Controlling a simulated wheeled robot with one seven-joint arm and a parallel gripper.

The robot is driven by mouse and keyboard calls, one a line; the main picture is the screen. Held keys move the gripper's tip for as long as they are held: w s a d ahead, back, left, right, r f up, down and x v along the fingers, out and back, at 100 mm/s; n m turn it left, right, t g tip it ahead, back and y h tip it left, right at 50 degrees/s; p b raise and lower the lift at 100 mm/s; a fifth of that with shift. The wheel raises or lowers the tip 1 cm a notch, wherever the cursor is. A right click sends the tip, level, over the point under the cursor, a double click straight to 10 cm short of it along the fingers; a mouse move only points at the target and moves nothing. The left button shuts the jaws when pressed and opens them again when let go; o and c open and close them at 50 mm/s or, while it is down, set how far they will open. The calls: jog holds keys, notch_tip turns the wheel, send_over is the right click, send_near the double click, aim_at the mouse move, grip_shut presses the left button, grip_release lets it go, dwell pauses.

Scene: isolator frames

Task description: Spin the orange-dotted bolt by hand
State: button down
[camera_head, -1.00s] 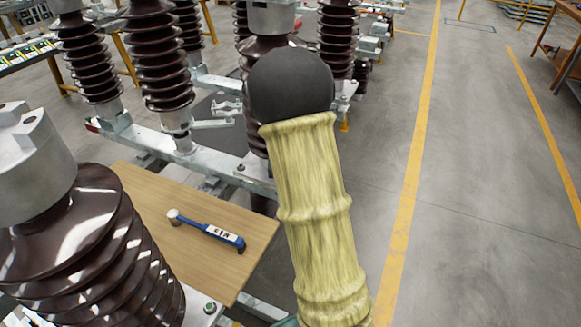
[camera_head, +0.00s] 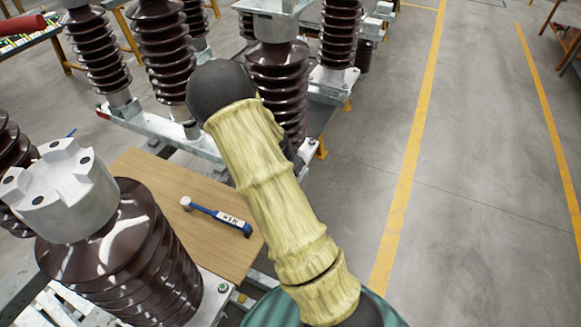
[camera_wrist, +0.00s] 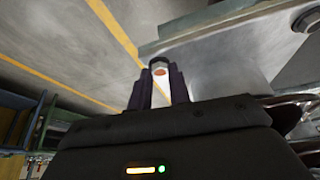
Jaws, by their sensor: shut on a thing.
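In the wrist view my gripper (camera_wrist: 160,90) is shut, its two dark fingers on either side of a small pale metal piece. An orange dot (camera_wrist: 159,72) shows on top of that piece, so I take it to be the orange-dotted bolt (camera_wrist: 159,63). It sits by the edge of a grey metal plate (camera_wrist: 215,60). In the head view my arm shows but the gripper is hidden, and I cannot make out the orange dot there.
A brown ribbed insulator (camera_head: 140,255) with a grey metal cap (camera_head: 62,195) stands close at lower left. A wooden board (camera_head: 165,215) holds a blue torque wrench (camera_head: 218,215). More insulators (camera_head: 280,85) stand behind. The floor (camera_head: 480,200) at right is clear beyond a yellow line.

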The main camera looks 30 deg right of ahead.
jog(key=c, duration=1.3)
grip_release()
jog(key=p+v, duration=0.1)
jog(key=v, duration=1.6)
jog(key=shift+a+r, duration=0.15)
jog(key=shift+a, duration=0.05)
